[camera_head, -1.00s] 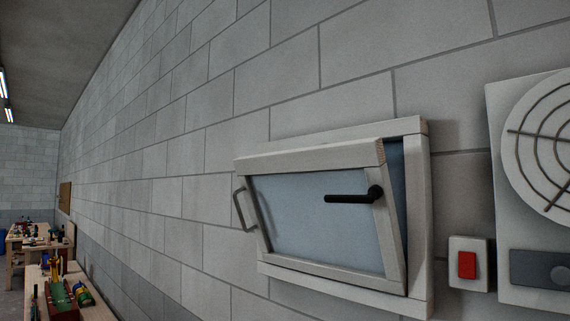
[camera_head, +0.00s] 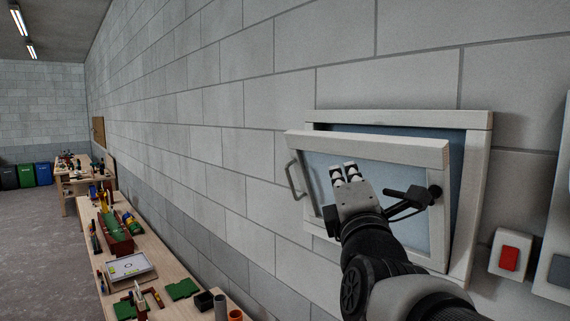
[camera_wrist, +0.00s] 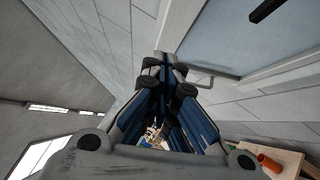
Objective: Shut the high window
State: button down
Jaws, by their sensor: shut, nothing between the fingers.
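The high window is set in a block wall. Its light wooden sash (camera_head: 375,147) is tilted in at the top, with a gap to the fixed frame (camera_head: 400,117). A black lever handle (camera_head: 412,196) is on the sash's right side and a metal bow handle (camera_head: 292,180) on its left. My gripper (camera_head: 344,172) is shut and empty, in front of the pane and left of the lever; I cannot tell whether it touches the sash. In the wrist view my gripper (camera_wrist: 168,68) points along the wall, beside the pane (camera_wrist: 225,30) and lever (camera_wrist: 268,9).
A red switch (camera_head: 509,257) is on the wall right of the window. A long workbench (camera_head: 150,236) with toys, a tray and cups stands along the wall at lower left. Bins (camera_head: 42,173) stand at the back. The grey floor (camera_head: 40,240) left of the bench is clear.

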jog(key=p, duration=0.2)
send_near(344, 139)
jog(key=w+a, duration=0.2)
jog(key=a, duration=0.1)
jog(key=shift+w+d+r+p, duration=0.3)
jog(key=shift+w+d, duration=0.25)
jog(key=shift+d, duration=0.3)
jog(key=shift+w+d+r+p, duration=0.3)
jog(key=shift+w+d, duration=0.25)
jog(key=shift+d, duration=0.35)
